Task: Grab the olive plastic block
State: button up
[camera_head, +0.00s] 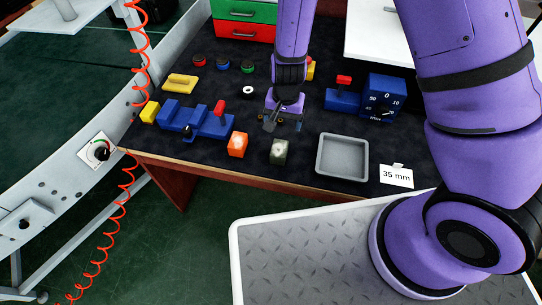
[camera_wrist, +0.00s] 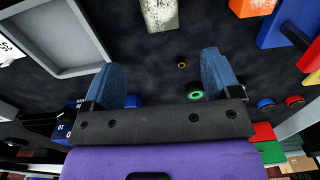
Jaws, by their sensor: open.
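The olive plastic block (camera_head: 279,152) stands on the dark mat near the table's front edge, with a pale patch on its top. In the wrist view the olive block (camera_wrist: 158,16) shows at the top edge, partly cut off. My gripper (camera_head: 284,122) is over the mat, behind the block as the head view sees it. In the wrist view my gripper (camera_wrist: 162,62) has its two blue fingers wide apart with nothing between them. The block lies beyond the fingertips, apart from them.
An orange block (camera_head: 237,144) stands left of the olive one; a grey tray (camera_head: 342,179) is to the right, beside a "35 mm" card (camera_head: 396,175). A blue clamp-like device (camera_head: 192,118) lies left, a blue dial box (camera_head: 384,96) right.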

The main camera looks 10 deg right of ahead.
jog(key=shift+s+a+f, duration=0.2)
jog(key=shift+f, duration=0.3)
jog(key=shift+s+a+f, duration=0.15)
jog(key=shift+f, duration=0.3)
send_over(279, 148)
jog(key=f, duration=0.5)
jog(key=shift+w+d, duration=0.2)
jog(key=shift+w, duration=0.1)
jog(key=shift+s+a+f, duration=0.1)
jog(key=shift+s+f, duration=0.05)
jog(key=shift+f, duration=1.25)
jog(key=shift+s+f, duration=0.1)
jog(key=shift+f, duration=1.3)
jog(key=shift+c, duration=0.2)
jog(key=c, duration=1)
